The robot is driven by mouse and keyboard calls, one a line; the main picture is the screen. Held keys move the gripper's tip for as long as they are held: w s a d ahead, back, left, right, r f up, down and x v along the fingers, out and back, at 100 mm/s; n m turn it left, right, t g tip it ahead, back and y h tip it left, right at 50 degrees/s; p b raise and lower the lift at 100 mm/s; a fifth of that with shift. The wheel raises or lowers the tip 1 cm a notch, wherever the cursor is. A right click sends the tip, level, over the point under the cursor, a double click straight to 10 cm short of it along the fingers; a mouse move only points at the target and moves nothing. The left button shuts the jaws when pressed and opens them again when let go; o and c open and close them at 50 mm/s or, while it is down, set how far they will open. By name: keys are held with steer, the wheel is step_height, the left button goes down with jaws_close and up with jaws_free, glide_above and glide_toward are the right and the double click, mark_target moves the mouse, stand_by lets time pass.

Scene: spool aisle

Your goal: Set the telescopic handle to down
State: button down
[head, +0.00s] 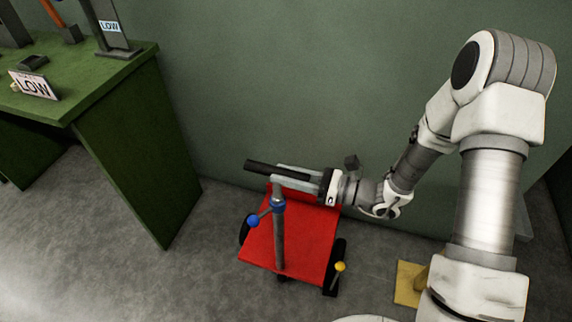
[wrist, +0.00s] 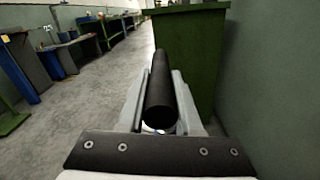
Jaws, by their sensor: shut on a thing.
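The telescopic handle is a grey upright post (head: 279,240) rising from a red cart (head: 312,235), with a black crossbar grip (head: 260,167) on top. A blue collar (head: 278,206) with a blue ball lever (head: 253,220) sits on the post below the grip. My gripper (head: 276,173) is shut on the black grip, reaching in from the right. In the wrist view the grip (wrist: 160,90) lies lengthwise between the two fingers. The post's top joint is partly hidden by the fingers.
A yellow ball lever (head: 340,267) stands at the cart's right side by a black wheel (head: 335,280). A green workbench (head: 130,150) with signs reading LOW stands at the left. A green wall (head: 270,80) is close behind the cart. Grey floor (head: 110,270) is clear in front left.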

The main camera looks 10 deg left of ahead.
steer(key=shift+f+b, duration=0.3)
steer(key=shift+f, duration=0.95)
steer(key=shift+d, duration=0.1)
steer(key=c, duration=0.6)
jaws_free()
steer(key=s+d+p, duration=0.1)
steer(key=d+p, duration=0.2)
steer(key=d, duration=1.4)
steer(key=shift+s+d, duration=0.15)
steer(key=shift+s, duration=0.05)
steer(key=shift+r+p, duration=0.1)
steer(key=shift+p, duration=0.2)
